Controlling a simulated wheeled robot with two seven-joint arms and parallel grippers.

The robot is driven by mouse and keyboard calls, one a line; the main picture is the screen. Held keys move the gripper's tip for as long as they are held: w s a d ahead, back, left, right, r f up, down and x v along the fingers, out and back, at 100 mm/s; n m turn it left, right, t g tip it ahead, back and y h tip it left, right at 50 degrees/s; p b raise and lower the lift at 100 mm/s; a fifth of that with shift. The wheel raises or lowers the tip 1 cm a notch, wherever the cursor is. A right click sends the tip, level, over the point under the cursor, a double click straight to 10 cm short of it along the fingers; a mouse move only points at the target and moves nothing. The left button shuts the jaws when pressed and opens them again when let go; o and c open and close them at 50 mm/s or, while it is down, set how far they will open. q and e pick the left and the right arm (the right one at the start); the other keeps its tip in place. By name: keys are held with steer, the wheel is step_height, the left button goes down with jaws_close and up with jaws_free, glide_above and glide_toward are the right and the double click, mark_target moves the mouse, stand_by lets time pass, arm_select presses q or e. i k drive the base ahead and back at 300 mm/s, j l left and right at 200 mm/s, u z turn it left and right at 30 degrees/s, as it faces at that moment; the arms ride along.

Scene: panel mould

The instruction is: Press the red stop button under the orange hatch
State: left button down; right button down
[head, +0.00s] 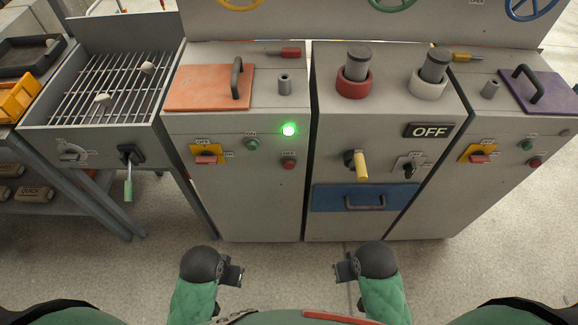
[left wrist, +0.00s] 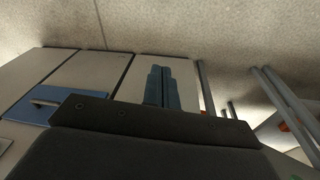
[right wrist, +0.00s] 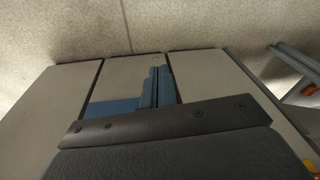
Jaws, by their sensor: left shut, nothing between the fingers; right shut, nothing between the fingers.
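The orange hatch (head: 210,87) lies closed on top of the left cabinet, with a dark handle (head: 236,78) at its right side. Whatever is under it is hidden. A red button (head: 289,163) shows on that cabinet's front, below a green button (head: 253,144) and a lit green lamp (head: 289,129). My left gripper (head: 236,273) is low in front of the left cabinet, apart from it; its shut fingers show in the left wrist view (left wrist: 162,87). My right gripper (head: 342,271) is low in front of the middle cabinet, shut and empty; its fingers show in the right wrist view (right wrist: 158,88).
The middle cabinet has two cylinders in red (head: 353,85) and white (head: 427,86) collars, a yellow handle (head: 361,166) and a blue drawer (head: 364,198). A purple hatch (head: 538,90) is on the right cabinet. A grill (head: 112,90) stands left. Floor before the cabinets is clear.

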mark_target(288, 164)
steer(key=k, duration=1.05)
